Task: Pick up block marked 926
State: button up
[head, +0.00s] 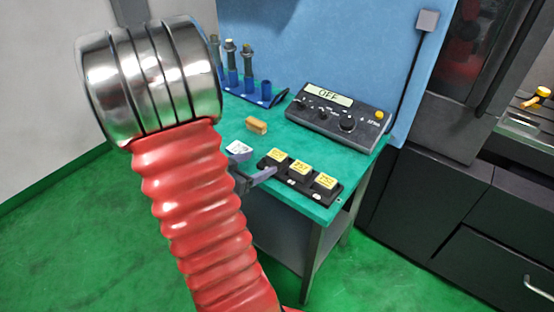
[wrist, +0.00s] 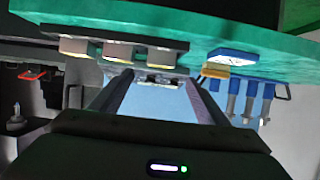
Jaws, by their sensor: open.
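Three yellow-topped blocks sit in a row in a black holder (head: 291,178) near the green table's front edge: a left block (head: 277,155), a middle block (head: 299,167) and a right block (head: 325,181). Their numbers are too small to read surely, so I cannot tell which is 926. My gripper (head: 256,177) is partly hidden behind my red arm, at the holder's left end. In the wrist view my gripper (wrist: 162,79) is open and empty, its fingers apart, with the left block (wrist: 160,57) just beyond the tips. Contact cannot be told.
A blue block with a white marked top (head: 238,150) stands left of the holder. A wooden block (head: 257,125) lies behind it. A blue rack (head: 265,97) of tools and a control box reading OFF (head: 339,114) stand at the back. Dark machinery (head: 430,205) is at right.

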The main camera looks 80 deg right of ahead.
aim_at(277, 155)
jog(key=shift+x, duration=2.05)
jog(key=shift+x, duration=2.65)
jog(key=c, duration=1.4)
